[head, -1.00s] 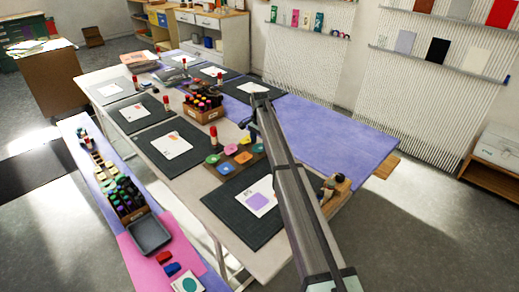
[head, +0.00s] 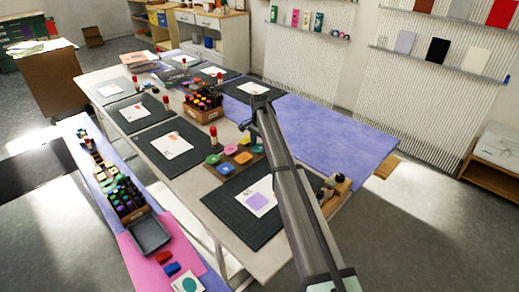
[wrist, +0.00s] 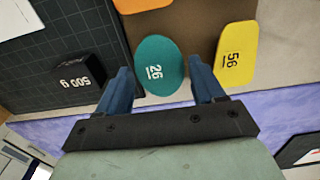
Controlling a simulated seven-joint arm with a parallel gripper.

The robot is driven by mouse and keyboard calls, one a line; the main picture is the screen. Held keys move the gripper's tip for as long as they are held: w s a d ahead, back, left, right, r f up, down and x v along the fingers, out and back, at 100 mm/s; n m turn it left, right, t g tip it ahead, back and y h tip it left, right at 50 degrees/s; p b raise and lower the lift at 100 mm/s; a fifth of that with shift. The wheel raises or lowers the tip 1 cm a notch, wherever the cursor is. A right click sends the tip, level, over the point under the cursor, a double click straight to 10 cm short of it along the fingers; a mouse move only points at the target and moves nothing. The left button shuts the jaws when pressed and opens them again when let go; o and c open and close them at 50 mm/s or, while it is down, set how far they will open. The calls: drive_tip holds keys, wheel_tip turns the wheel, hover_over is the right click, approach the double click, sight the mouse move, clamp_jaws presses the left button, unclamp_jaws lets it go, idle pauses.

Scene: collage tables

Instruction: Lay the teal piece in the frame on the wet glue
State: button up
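My gripper (wrist: 162,88) is open, with one blue finger on each side of the piece's near end. Nothing is held, and I cannot tell if a finger touches it. In the head view my gripper (head: 247,122) hangs over the table near the coloured pieces; I cannot make out the teal piece there. A white sheet with a lilac square (head: 259,201) lies on the nearest dark mat. I cannot make out wet glue or which sheet has the frame.
An orange piece (wrist: 140,4) and a yellow piece (wrist: 235,53) lie close to the teal one. A black 500 g weight (wrist: 80,73) sits by the left finger. A box of bottles (head: 203,112) stands behind. A card with a teal circle (head: 188,284) lies at the front.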

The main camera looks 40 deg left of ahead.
sight(259, 147)
drive_tip(key=c, duration=0.4)
drive_tip(key=shift+c, duration=0.2)
drive_tip(key=shift+r, duration=0.2)
drive_tip(key=shift+r, duration=2.3)
